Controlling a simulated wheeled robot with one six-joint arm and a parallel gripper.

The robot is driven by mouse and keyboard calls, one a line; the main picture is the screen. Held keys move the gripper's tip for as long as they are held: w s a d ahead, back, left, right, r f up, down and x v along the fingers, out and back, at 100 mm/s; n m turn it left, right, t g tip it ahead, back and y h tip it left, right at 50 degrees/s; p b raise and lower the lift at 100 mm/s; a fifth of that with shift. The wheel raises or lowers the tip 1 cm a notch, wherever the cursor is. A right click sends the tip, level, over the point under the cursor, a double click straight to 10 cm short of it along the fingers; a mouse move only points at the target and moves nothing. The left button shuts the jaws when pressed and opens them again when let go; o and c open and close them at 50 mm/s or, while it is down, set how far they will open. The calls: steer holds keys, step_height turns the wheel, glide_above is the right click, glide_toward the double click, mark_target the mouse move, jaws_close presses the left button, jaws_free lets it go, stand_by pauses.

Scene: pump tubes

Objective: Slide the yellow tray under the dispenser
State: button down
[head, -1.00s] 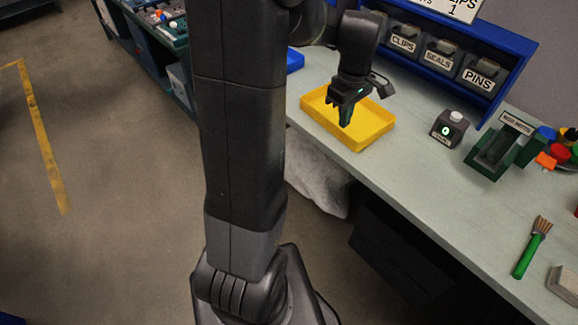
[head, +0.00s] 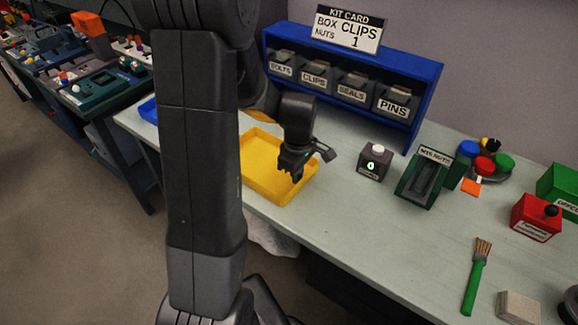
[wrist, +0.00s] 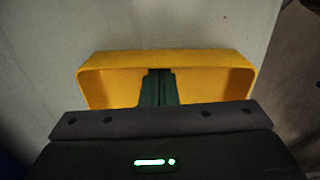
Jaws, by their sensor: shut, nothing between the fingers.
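The yellow tray (head: 264,172) lies empty on the pale bench, left of the small counter box. My gripper (head: 296,178) is shut and empty, pointing down over the tray's right part. In the wrist view the shut dark green fingers (wrist: 158,88) reach into the tray, in front of its wall (wrist: 205,60); I cannot tell if they touch it. A dark green unit (head: 424,174) with a nuts label stands to the right, beyond the counter box, apart from the tray. A blue rack (head: 428,100) with labelled bins stands at the back. Which one is the dispenser is not marked.
The counter box (head: 374,163) with a white knob stands between tray and green unit. A dish of coloured caps (head: 486,165), a red box (head: 536,217), a green brush (head: 476,280) and a grey block (head: 519,307) lie further right. The bench front is clear.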

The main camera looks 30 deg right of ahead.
steer(key=shift+s+d, duration=0.1)
steer(key=shift+s, duration=0.05)
steer(key=s+d, duration=0.5)
steer(key=s, duration=0.7)
steer(key=s+d, duration=0.5)
steer(key=s, duration=0.7)
steer(key=s+d, duration=0.5)
steer(key=s, duration=0.7)
steer(key=shift+d+b, duration=0.3)
steer(key=shift+b, duration=0.1)
